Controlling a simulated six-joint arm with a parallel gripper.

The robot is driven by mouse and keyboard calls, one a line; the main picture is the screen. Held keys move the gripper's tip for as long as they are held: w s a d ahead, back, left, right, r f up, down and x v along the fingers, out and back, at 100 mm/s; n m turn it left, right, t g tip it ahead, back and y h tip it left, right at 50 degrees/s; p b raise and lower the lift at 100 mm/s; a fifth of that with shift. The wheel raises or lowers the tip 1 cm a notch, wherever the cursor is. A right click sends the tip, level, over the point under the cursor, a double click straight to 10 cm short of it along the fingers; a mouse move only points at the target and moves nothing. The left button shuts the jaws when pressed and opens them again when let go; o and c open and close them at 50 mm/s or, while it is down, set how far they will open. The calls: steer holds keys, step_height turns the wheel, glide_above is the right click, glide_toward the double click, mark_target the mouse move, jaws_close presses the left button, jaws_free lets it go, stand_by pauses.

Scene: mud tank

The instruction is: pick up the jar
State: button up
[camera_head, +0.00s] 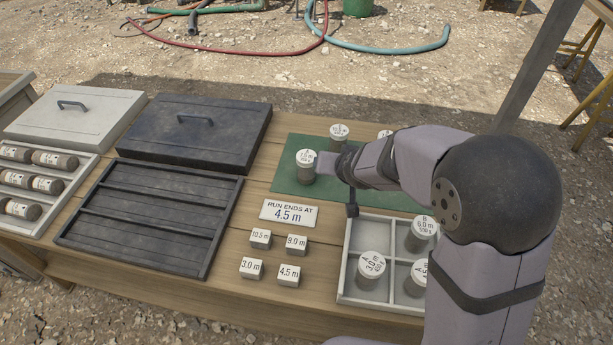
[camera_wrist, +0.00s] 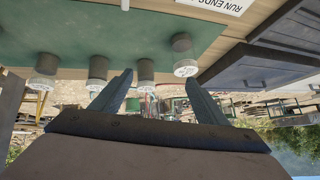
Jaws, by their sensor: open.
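Grey jars with white labelled lids stand on a green mat (camera_head: 285,190). The leftmost jar (camera_head: 306,172) stands upright at the mat's left edge; another jar (camera_head: 339,138) is behind it, and one more shows partly beyond my arm. My gripper (camera_head: 326,164) is just right of the leftmost jar, partly hidden by my wrist. In the wrist view, which is upside down, my gripper (camera_wrist: 160,78) has its fingers spread. One jar (camera_wrist: 145,78) shows by the left fingertip and another (camera_wrist: 182,45) by the right fingertip. Nothing is held.
A divided tray (camera_head: 346,270) with several jars stands at front right. Several small labelled blocks (camera_head: 260,238) and a sign reading "RUN ENDS AT 4.5 m" (camera_head: 289,213) lie on the table. An empty dark slotted tray (camera_head: 150,215) and lidded boxes are at left.

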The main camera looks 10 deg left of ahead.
mark_target(302, 163)
steer(key=w+a+f+t+h+b, duration=0.1)
steer(key=w+a, duration=0.1)
steer(key=a, duration=0.1)
steer(key=w+a+f+m+t+h+b, duration=0.1)
steer(key=w+a+f+t+b, duration=0.1)
steer(key=a, duration=0.1)
steer(key=w+a+f+t+b, duration=0.1)
steer(key=w+a+f+b, duration=0.1)
steer(key=w+a, duration=0.1)
steer(key=shift+f+m+t+h, duration=0.2)
steer(key=shift+m+t+h, duration=0.2)
steer(key=shift+s+a+f+m+t+h+b, duration=0.2)
steer(key=shift+a+f+h+b, duration=0.1)
steer(key=shift+f+h, duration=0.15)
steer(key=shift+s+a+f+m+t+h+b, duration=0.15)
steer(key=shift+a+f+m+t+h+b, duration=0.05)
steer(key=shift+f+h+b, duration=0.2)
steer(key=shift+s+a+f+h, duration=0.1)
steer(key=shift+s+f+h, duration=0.2)
steer(key=shift+h, duration=0.25)
steer(key=shift+x, duration=3.65)
steer(key=shift+r, duration=0.1)
steer(key=shift+c, duration=0.6)
steer(key=shift+r, duration=0.1)
steer(key=c, duration=1.3)
